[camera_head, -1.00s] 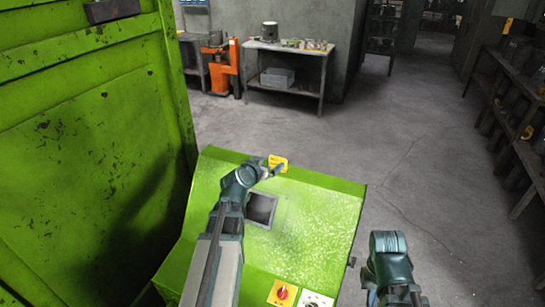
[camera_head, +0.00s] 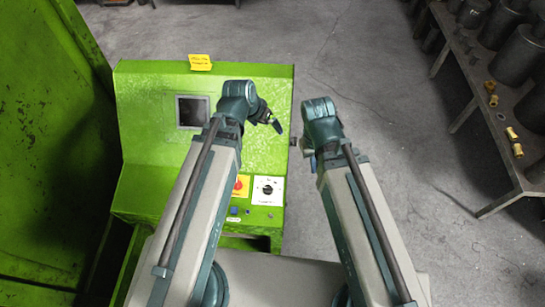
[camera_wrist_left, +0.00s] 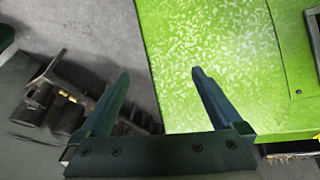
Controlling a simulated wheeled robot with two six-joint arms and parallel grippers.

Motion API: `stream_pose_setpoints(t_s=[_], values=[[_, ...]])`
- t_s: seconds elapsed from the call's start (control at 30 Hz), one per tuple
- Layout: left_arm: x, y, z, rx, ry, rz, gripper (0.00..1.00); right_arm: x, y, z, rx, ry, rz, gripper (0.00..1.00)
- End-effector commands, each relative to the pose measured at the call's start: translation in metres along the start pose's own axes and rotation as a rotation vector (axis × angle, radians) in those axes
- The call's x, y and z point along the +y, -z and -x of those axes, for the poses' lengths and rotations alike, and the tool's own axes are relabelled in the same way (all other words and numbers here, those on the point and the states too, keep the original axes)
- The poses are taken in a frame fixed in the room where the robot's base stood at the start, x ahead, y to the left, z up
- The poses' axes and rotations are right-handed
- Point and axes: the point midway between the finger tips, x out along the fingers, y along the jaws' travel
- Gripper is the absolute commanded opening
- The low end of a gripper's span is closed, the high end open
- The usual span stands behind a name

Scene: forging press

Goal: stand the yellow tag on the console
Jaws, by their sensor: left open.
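The yellow tag (camera_head: 200,62) stands upright at the far top edge of the green console (camera_head: 150,150), left of the middle, with dark print facing me. No gripper touches it. My left gripper (camera_head: 271,118) is over the right part of the console, apart from the tag. In the left wrist view its two fingers (camera_wrist_left: 160,95) are spread with nothing between them, above the console's edge and the floor. My right gripper (camera_head: 306,148) is just off the console's right side, mostly hidden behind its own wrist, so its jaws cannot be read.
The console carries a dark screen (camera_head: 192,112), a red knob on a yellow plate (camera_head: 237,186) and a black dial on a white plate (camera_head: 267,190). A green machine wall (camera_head: 45,120) rises at left. A bench (camera_head: 490,150) with metal parts stands at right. Floor between is clear.

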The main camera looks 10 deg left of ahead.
Motion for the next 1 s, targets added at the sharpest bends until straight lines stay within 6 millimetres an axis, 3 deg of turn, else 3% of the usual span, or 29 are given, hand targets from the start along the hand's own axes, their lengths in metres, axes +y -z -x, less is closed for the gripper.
stream_pose_setpoints(t_s=[0.03, 0.1, 0.3, 0.47, 0.77, 1.0], values=[[0.024, -0.019, -0.002, -0.092, 0.009, -0.024, 1.0, 0.0, 0.0, 0.0, 0.0, 0.0, 0.0, 0.0], [0.044, -0.043, -0.002, -0.208, 0.043, -0.036, 1.0, 0.0, 0.0, 0.0, 0.0, 0.0, 0.0, 0.0], [0.07, -0.086, 0.009, -0.408, 0.153, -0.042, 1.0, 0.0, 0.0, 0.0, 0.0, 0.0, 0.0, 0.0], [0.074, -0.097, 0.014, -0.454, 0.192, -0.038, 1.0, 0.0, 0.0, 0.0, 0.0, 0.0, 0.0, 0.0], [0.074, -0.097, 0.013, -0.456, 0.192, -0.037, 1.0, 0.0, 0.0, -0.002, 0.0, 0.0, 0.0, 0.0], [0.071, -0.11, -0.019, -0.455, 0.192, -0.036, 1.0, -0.003, 0.002, -0.036, 0.0, 0.0, -0.001, 0.0]])
